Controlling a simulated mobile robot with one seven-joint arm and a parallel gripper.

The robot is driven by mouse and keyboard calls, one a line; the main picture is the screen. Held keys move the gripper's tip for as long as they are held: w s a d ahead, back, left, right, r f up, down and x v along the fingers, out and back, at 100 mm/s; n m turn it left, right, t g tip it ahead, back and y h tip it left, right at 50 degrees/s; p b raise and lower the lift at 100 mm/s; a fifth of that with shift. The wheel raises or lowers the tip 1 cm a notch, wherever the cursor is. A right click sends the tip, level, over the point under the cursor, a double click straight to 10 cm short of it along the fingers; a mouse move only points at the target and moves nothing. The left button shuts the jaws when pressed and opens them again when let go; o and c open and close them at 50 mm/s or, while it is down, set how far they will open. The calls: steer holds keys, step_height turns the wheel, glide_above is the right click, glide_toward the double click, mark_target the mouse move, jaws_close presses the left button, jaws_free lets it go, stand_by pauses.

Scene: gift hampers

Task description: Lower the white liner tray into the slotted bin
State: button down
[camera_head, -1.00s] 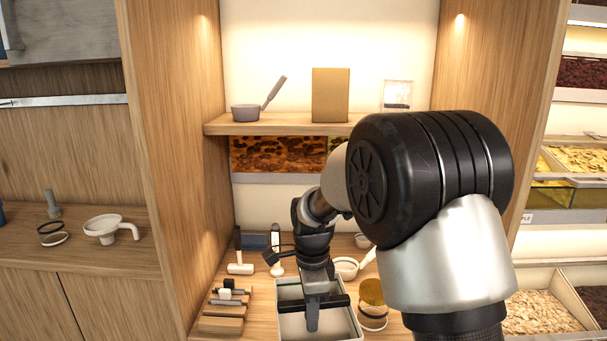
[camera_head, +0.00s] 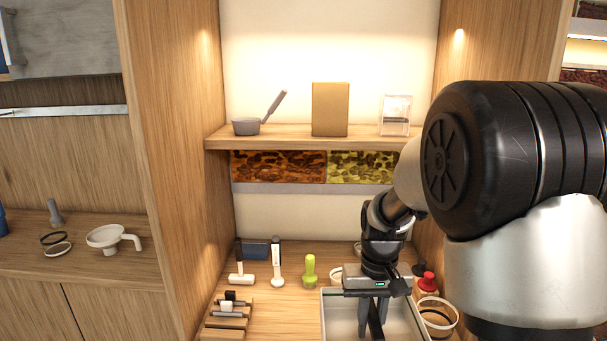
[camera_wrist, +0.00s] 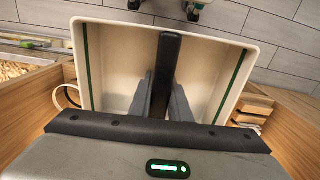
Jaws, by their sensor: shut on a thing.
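The white liner tray (camera_head: 333,322) is at the bottom of the head view, in front of the shelf counter; its lower part is cut off. It also shows in the wrist view (camera_wrist: 112,65), with a dark bar (camera_wrist: 167,55) across its middle and a green strip near each end. My gripper (camera_head: 374,325) is shut on this bar, with a finger on each side of it in the wrist view (camera_wrist: 167,95). The tray looks empty. I cannot make out the slotted bin in either view.
A clear jar (camera_head: 437,318) and a red-capped bottle (camera_head: 428,283) stand close to the tray's right. The upper shelf (camera_head: 290,138) overhangs behind.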

mark_target(370, 323)
steer(key=r+p, duration=0.1)
steer(key=p, duration=0.1)
steer(key=s+r+p, duration=0.1)
steer(key=p, duration=0.2)
steer(key=shift+s+r, duration=0.15)
steer(key=shift+r, duration=0.05)
steer(key=shift+s+p, duration=0.2)
steer(key=shift+p, duration=0.4)
steer(key=shift+f, duration=0.2)
